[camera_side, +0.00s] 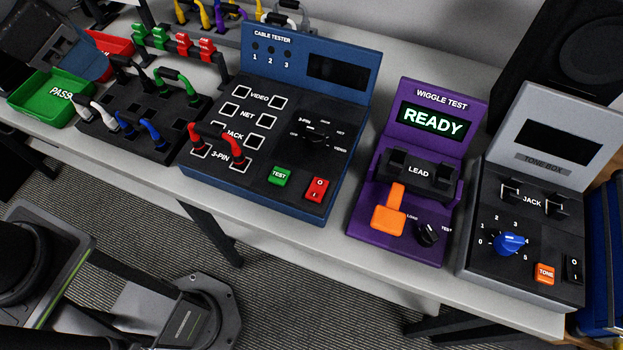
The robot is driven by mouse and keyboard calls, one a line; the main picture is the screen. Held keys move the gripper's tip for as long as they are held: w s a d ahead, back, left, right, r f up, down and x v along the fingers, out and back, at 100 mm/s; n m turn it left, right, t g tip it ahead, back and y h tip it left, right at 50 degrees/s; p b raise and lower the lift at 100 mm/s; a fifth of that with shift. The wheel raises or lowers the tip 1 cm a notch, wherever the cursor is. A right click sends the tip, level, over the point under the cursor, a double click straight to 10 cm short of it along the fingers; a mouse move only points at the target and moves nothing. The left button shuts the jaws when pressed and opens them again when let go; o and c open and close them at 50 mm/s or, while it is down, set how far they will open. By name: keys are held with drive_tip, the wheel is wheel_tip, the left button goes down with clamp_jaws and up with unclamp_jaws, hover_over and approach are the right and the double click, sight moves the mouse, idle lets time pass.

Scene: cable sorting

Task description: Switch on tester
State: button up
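The blue cable tester (262,150) stands in the middle of the bench. Its display (338,72) is dark and its three numbered lamps look unlit. A red rocker switch (317,190) sits at its front right corner, beside a green TEST button (279,176). A black selector knob (318,131) is above them. A red cable (215,136) arches across the 3-PIN row, with its two plugs at the sockets there. The other sockets, VIDEO, NET and JACK, look empty. My gripper is not recognizable in this view.
The purple wiggle tester (372,215) reads READY and has an orange lever (389,216). The grey tone box (480,250) has a dark screen. A black rack (115,122) with several cables and a green PASS tray (50,98) lie left. A red tray (112,42) is behind.

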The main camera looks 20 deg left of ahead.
drive_tip(key=w+d+m, duration=0.1)
drive_tip(key=d+m, duration=0.1)
drive_tip(key=d, duration=0.2)
drive_tip(key=w+d+f+m+g, duration=0.1)
drive_tip(key=w+d+m, duration=0.1)
drive_tip(key=d, duration=0.2)
drive_tip(key=w+d+m+g+h, duration=0.1)
drive_tip(key=d+m, duration=0.1)
drive_tip(key=d, duration=0.2)
drive_tip(key=shift+w+d+f+m, duration=0.15)
drive_tip(key=shift+w+d+m, duration=0.15)
drive_tip(key=shift+m, duration=0.1)
clamp_jaws()
drive_tip(key=d+f+m+g, duration=0.1)
drive_tip(key=d+f+m, duration=0.1)
drive_tip(key=d, duration=0.4)
drive_tip(key=d+f+m+g, duration=0.1)
drive_tip(key=d+f+m, duration=0.1)
drive_tip(key=d+m, duration=0.2)
drive_tip(key=shift+d+f+g+h, duration=0.3)
drive_tip(key=shift+d+g, duration=0.1)
drive_tip(key=shift+d, duration=0.75)
drive_tip(key=shift+s, duration=0.1)
